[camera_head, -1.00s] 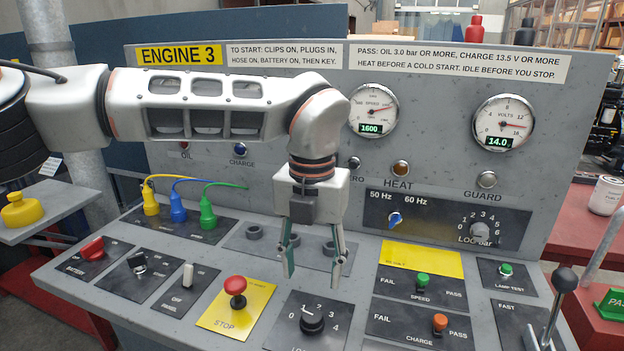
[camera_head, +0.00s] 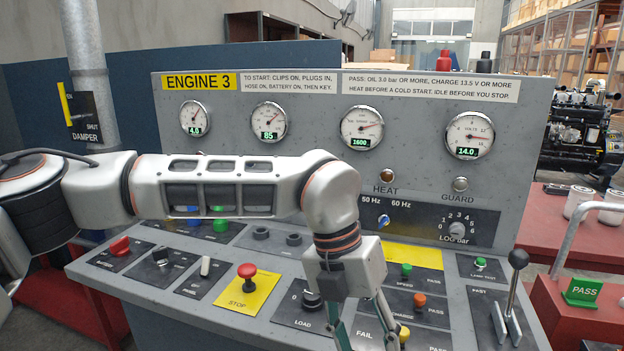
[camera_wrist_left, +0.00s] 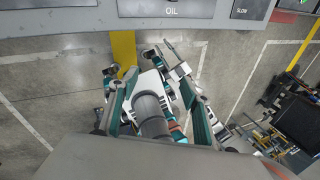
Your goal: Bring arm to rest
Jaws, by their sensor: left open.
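My left arm (camera_head: 230,187) reaches in from the left across the front of the engine 3 panel. Its gripper (camera_head: 365,340) points down at the bottom edge of the head view, in front of the lower right of the sloped console. Its fingers are apart with nothing seen between them; the tips are cut off or hard to see. In the left wrist view the gripper (camera_wrist_left: 155,85) shows teal-padded fingers spread over the floor. White and grey machine parts, perhaps my own, lie beyond them. My right gripper cannot be made out.
The sloped console (camera_head: 215,285) carries a red stop button (camera_head: 247,271), a load knob (camera_head: 312,300) and a lever (camera_head: 510,285) at right. Upright gauges (camera_head: 362,128) stand behind. A red bench (camera_head: 560,225) is at right. The arm hides part of the plugs.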

